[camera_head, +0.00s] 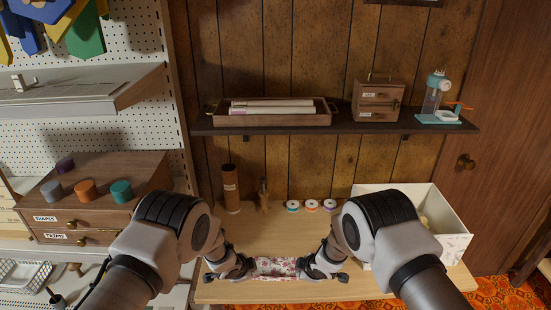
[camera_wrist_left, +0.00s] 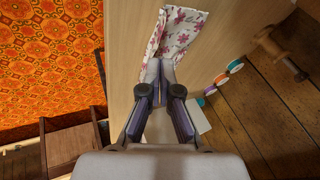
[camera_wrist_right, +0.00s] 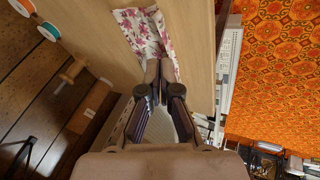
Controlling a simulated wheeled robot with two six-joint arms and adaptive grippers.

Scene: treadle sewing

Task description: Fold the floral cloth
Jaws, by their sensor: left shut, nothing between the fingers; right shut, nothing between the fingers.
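The floral cloth (camera_head: 277,267), white with pink and purple flowers, lies on the light wooden table (camera_head: 275,238) near its front edge, between my two grippers. It also shows in the left wrist view (camera_wrist_left: 183,30) and the right wrist view (camera_wrist_right: 143,32), with creases and a narrow raised strip along one side. My left gripper (camera_head: 249,266) is at the cloth's left end, and my right gripper (camera_head: 303,267) is at its right end. Both are shut and empty, tips low at the cloth; whether they touch it is unclear. My grippers hide parts of its ends.
A white box (camera_head: 452,246) stands at the table's right. Several thread spools (camera_head: 311,205), a wooden spool (camera_head: 264,195) and a brown cylinder (camera_head: 231,188) stand along the back. A drawer cabinet (camera_head: 100,213) is at the left. The table's middle is clear.

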